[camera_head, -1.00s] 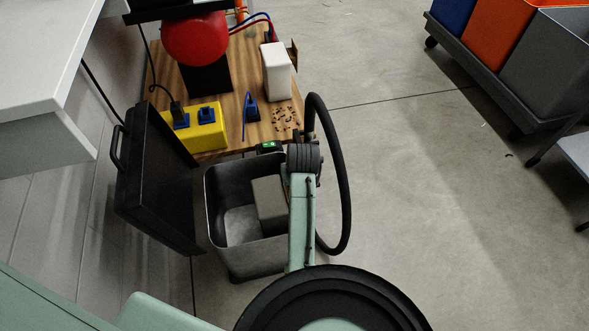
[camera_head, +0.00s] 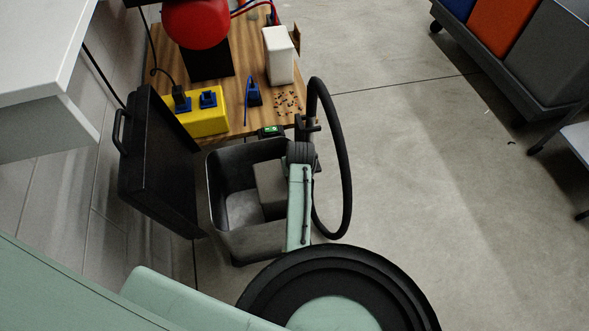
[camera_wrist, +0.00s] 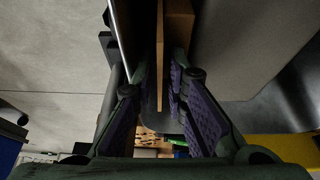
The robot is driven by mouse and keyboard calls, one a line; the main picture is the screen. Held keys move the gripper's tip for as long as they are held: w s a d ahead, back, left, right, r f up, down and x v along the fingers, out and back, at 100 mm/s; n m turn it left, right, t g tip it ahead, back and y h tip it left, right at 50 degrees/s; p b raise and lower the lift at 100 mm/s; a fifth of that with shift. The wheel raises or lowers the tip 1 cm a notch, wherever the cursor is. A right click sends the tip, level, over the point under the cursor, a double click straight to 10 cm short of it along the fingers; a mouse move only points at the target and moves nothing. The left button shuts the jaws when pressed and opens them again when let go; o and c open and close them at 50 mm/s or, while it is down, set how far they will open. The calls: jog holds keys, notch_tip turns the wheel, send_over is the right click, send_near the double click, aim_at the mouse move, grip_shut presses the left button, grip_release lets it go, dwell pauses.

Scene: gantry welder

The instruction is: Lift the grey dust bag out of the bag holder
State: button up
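The grey dust bag (camera_head: 270,190) sits inside an open dark grey bin (camera_head: 229,243), against its right side, partly hidden by my arm. In the wrist view the bag (camera_wrist: 240,45) fills the upper right, with a thin brown card collar (camera_wrist: 160,60) seen edge-on beside it. My gripper (camera_wrist: 161,108) is open, its purple-padded fingers apart on either side of the collar's edge. I cannot tell whether either finger touches it. In the head view my gripper is hidden behind my wrist. The bag holder cannot be clearly told apart from the bin and collar.
A black lid (camera_head: 158,160) stands open left of the bin. A black hose (camera_head: 345,170) loops at its right. A wooden bench (camera_head: 225,85) with a yellow box (camera_head: 205,122) lies behind. Floor at the right is clear up to a cart (camera_head: 490,75).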

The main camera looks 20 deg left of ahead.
grip_shut()
jog(key=shift+r, duration=0.25)
dwell(0.6)
jog(key=shift+r+p, duration=0.95)
jog(key=shift+p, duration=0.2)
jog(key=shift+r+p, duration=1.35)
jog(key=shift+p, duration=0.05)
jog(key=shift+r+p, duration=0.65)
jog(key=shift+r, duration=0.05)
jog(key=shift+r, duration=0.1)
jog(key=shift+r, duration=0.1)
